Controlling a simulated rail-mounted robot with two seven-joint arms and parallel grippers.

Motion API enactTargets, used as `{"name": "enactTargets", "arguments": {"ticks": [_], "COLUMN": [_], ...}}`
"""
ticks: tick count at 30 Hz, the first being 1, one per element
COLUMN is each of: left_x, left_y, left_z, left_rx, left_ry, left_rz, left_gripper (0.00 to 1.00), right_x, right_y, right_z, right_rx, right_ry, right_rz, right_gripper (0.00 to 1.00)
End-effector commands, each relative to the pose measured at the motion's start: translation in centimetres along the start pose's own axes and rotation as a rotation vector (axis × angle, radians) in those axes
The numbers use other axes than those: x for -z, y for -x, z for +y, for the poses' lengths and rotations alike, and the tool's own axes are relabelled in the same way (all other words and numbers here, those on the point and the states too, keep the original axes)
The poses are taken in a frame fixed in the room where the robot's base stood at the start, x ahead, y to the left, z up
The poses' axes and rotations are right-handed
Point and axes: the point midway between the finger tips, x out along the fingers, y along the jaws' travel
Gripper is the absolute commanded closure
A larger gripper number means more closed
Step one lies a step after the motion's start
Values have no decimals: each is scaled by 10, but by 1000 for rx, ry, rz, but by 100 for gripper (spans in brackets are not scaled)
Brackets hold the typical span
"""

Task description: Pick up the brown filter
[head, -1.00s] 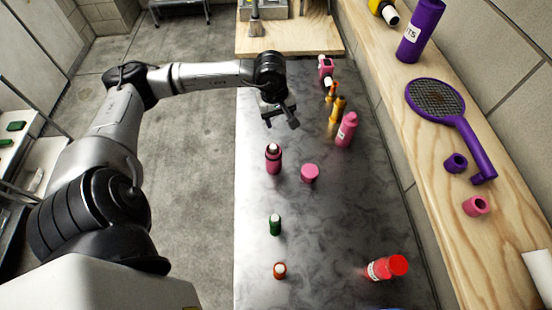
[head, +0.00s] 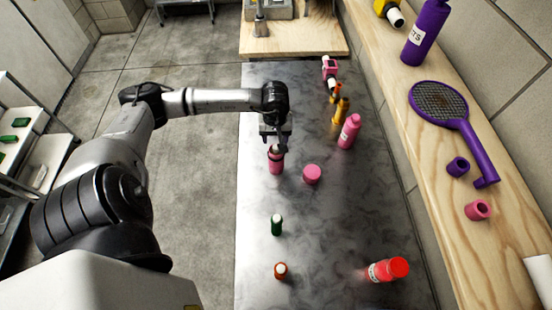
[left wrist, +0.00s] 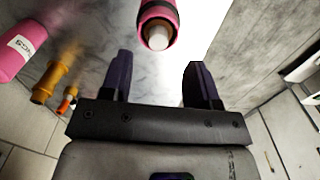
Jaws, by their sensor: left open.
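A dark brown filter with a pale tip appears to sit inside an upright pink cylinder (head: 276,166) on the grey bench. The pink cylinder (left wrist: 171,13) also shows in the left wrist view, with the brown rim and pale tip of the filter (left wrist: 157,37) facing the camera. My left gripper (head: 277,142) is open and empty, just above and behind the cylinder's top in the head view. In the left wrist view its two dark fingers (left wrist: 157,75) are spread, with the cylinder beyond them. A separate orange-brown piece with a white top (head: 280,270) stands near the bench's front.
A green piece (head: 277,224) and a red bottle (head: 388,269) stand nearer. Pink (head: 349,131) and orange (head: 341,111) items stand behind right. A wooden shelf (head: 431,155) with a purple racket (head: 455,120) runs along the right.

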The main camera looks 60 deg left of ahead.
Motion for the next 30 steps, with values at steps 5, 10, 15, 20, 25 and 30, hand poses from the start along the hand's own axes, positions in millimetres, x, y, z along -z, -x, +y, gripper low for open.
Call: {"name": "enactTargets", "arguments": {"ticks": [5, 10, 15, 20, 25, 30], "left_x": [-1, -1, 0, 0, 0, 0], "left_y": [-19, -40, -50, -51, -51, -51], "left_z": [2, 2, 2, 2, 2, 2], "left_rx": [0, 1, 0, 0, 0, 0], "left_ry": [2, 2, 0, 0, 0, 0], "left_rz": [-4, -2, -1, 1, 1, 1], "left_gripper": [45, 45, 45, 45, 52, 69], "right_x": [1, 1, 1, 1, 1, 2], "right_y": [4, 6, 6, 6, 6, 6], "right_z": [1, 3, 3, 3, 2, 1], "right_rx": [-3, -7, -8, -7, -5, -2], "right_ry": [4, 9, 10, 9, 6, 2], "right_rz": [-1, -2, -2, -2, -1, -1], "right_gripper": [11, 11, 11, 11, 11, 11]}}
